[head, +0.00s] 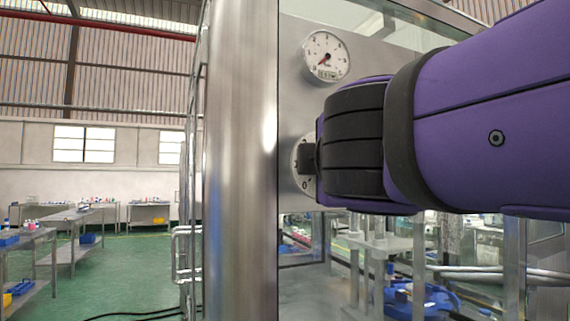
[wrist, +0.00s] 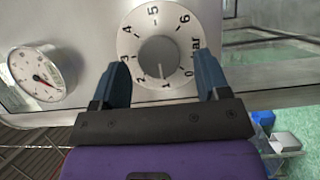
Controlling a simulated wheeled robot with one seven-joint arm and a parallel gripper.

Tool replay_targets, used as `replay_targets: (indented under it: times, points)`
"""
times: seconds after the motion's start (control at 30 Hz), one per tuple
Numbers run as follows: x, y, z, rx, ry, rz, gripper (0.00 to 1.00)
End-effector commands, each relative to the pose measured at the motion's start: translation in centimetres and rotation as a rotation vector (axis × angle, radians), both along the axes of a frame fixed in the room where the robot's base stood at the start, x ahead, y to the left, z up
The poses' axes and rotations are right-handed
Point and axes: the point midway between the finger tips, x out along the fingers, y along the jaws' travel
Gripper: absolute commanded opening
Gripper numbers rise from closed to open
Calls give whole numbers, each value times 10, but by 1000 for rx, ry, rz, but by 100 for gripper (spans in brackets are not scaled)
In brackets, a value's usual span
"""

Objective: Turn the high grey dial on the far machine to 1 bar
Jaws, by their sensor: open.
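The grey dial (wrist: 158,57) is a round knob on a pale scale plate numbered 0 to 6 with "bar". In the wrist view its dark pointer mark appears to point at or close to 1. My gripper (wrist: 161,62) is open, with one blue-grey finger on each side of the dial and a visible gap to the knob on both sides. In the head view the dial's plate (head: 296,176) is mostly hidden behind my gripper (head: 308,158), which reaches it from the right.
A round pressure gauge (head: 326,56) is on the same panel above the dial; it also shows in the wrist view (wrist: 35,78). A thick metal post (head: 238,160) stands left of the panel. Work tables (head: 70,218) and open green floor lie farther left.

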Motion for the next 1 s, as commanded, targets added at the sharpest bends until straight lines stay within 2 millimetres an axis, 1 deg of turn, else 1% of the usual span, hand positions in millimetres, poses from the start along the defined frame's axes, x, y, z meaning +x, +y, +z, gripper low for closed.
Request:
replay_targets:
  times: [0.4,0.6,0.8,1.0]
  points:
    - [-56,2,0,1,0,4,69]
    - [-81,2,0,0,0,4,69]
    - [-94,1,0,1,1,1,69]
    - [-95,1,-1,1,1,0,69]
